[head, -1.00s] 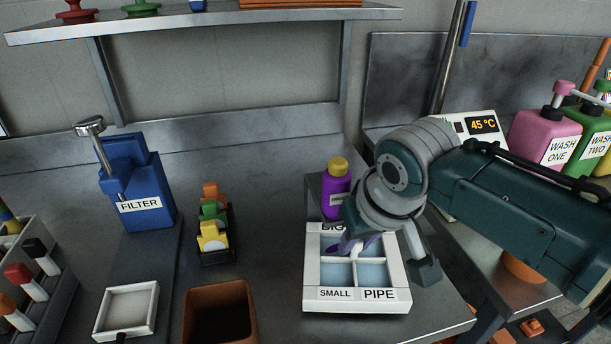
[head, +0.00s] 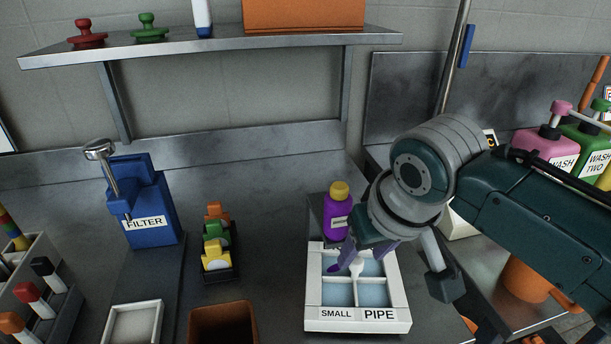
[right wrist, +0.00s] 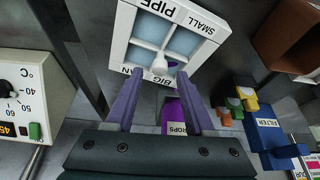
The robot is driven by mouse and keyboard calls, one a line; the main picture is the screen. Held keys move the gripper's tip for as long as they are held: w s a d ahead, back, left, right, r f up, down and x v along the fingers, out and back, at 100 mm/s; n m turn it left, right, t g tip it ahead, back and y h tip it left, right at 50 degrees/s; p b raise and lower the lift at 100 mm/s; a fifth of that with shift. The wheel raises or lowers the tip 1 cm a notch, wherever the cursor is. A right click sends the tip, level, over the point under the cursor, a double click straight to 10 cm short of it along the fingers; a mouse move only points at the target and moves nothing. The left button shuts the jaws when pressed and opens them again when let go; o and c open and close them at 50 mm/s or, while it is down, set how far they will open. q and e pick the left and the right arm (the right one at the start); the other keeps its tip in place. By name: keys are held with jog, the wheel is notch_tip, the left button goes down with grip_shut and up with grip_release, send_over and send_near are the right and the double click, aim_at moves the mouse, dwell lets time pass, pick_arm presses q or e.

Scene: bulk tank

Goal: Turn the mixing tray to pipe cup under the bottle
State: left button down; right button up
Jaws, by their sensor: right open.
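The mixing tray (head: 310,300) is white and square, with four blue-grey compartments and a white centre knob (head: 357,268). The SMALL and PIPE labels are on its front edge in the head view, PIPE at right. In the right wrist view, the tray (right wrist: 122,45) has its BIG edge toward the purple bottle (right wrist: 172,115). The yellow-capped bottle (head: 337,215) stands behind the tray, away from the PIPE side. My right gripper (head: 362,258) is open over the tray. In the wrist view its purple fingers (right wrist: 159,76) are on either side of the knob, apart from it.
A blue FILTER device (head: 150,210), a rack of coloured pieces (head: 218,250) and a brown bin (head: 222,322) stand left of the tray. A steel shelf (head: 230,42) is above. Bottles (head: 545,145) and a temperature box (right wrist: 20,90) are at right.

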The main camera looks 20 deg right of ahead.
jog(key=p+v, duration=0.1)
jog(key=v, duration=0.4)
jog(key=shift+r, duration=0.2)
jog(key=shift+s, duration=0.1)
